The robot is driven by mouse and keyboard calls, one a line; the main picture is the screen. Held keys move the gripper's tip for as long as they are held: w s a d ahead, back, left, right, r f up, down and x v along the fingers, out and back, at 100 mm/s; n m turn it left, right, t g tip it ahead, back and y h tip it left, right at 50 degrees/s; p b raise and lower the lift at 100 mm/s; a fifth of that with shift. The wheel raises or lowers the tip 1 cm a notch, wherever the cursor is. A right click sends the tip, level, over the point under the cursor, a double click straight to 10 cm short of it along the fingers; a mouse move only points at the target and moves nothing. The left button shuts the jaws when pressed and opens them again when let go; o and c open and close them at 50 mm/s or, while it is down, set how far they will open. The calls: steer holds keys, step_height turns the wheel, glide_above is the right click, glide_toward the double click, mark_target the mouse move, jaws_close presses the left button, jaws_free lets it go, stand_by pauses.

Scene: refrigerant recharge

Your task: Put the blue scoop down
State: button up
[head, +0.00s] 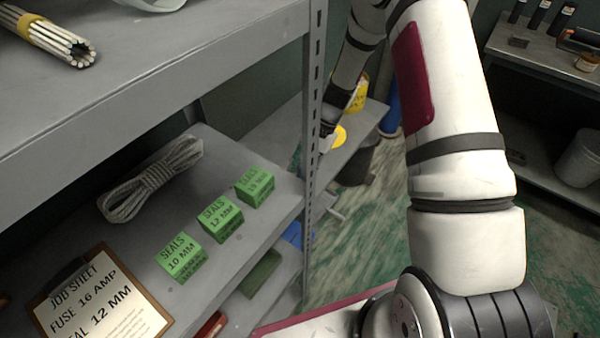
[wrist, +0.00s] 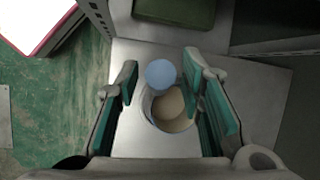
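In the wrist view a round pale-blue piece (wrist: 160,74), which may be part of the blue scoop, shows between the fingertips. Just below it in the picture is a pale round cup (wrist: 149,108) with a beige inside. I cannot tell whether the blue piece is joined to the cup or only overlaps it. My gripper (wrist: 160,60) has its two teal-padded fingers wide apart, with a visible gap left of the cup. In the head view my gripper (head: 328,128) is small and dark, above the lower grey shelf beyond the post. No blue scoop can be made out there.
A grey shelf post (head: 314,90) stands left of my arm. A yellow tub (head: 358,93) and a yellow disc (head: 340,136) are near my gripper. Green seal boxes (head: 220,219), a rope coil (head: 150,180) and a clipboard (head: 100,300) lie on the nearer shelf.

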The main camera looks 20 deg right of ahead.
steer(key=v, duration=1)
steer(key=shift+d+r+b, duration=0.15)
steer(key=shift+r+b, duration=0.2)
steer(key=shift+w, duration=0.1)
